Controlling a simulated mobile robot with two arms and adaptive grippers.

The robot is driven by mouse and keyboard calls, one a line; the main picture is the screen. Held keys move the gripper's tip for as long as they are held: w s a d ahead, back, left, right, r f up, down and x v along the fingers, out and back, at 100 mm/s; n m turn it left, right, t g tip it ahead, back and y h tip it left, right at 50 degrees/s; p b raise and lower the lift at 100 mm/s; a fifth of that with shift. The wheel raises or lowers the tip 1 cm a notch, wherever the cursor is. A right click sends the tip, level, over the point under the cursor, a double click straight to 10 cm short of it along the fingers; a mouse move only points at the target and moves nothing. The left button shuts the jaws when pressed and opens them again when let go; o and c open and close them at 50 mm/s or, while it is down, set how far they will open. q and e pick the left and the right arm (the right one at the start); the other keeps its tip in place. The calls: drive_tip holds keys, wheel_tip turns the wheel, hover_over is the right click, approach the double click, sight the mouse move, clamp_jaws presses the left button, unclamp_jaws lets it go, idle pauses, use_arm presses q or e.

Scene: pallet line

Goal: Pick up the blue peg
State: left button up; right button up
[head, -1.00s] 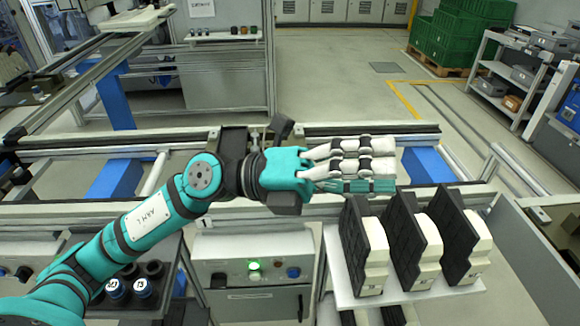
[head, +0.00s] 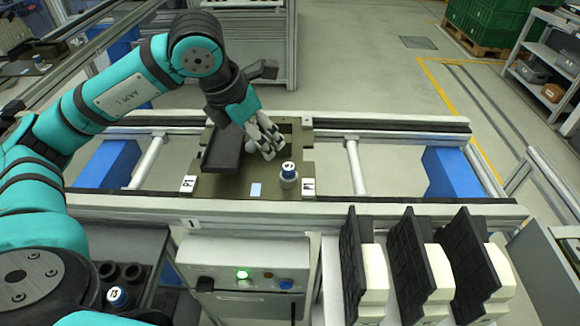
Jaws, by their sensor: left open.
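A blue-topped peg (head: 288,170) with a pale lower body and a dark mark on its cap stands upright at the front right of an olive-green pallet (head: 225,186) on the conveyor. A second blue-topped peg (head: 118,297) sits in a dark holder at the lower left. My left gripper (head: 268,148) reaches down over the pallet with white fingers apart and nothing seen between them. Its fingertips are just behind and left of the peg on the pallet, apart from it in the picture. Their exact height is unclear. My right gripper is not in view.
A dark slab (head: 223,150) stands on the pallet, left of my fingers. A control box (head: 245,262) with a lit green button is in front of the conveyor. Several black plates with cream blocks (head: 375,282) stand at the lower right. The conveyor right of the pallet is clear.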

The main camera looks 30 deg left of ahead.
use_arm(q)
drive_tip(key=p, duration=0.1)
hover_over(288, 167)
drive_tip(key=s+a, duration=0.2)
drive_tip(key=s, duration=0.1)
wheel_tip(288, 167, down, 7)
drive_tip(key=shift+w+d+f+p, duration=0.25)
drive_tip(key=shift+w+f+p, duration=0.1)
drive_tip(key=shift+f, duration=0.1)
drive_tip(key=x, duration=0.1)
drive_tip(key=p+x, duration=0.1)
drive_tip(key=x, duration=0.3)
drive_tip(key=shift+w+d+r+p, duration=0.2)
drive_tip(key=shift+d+p, duration=0.2)
clamp_jaws()
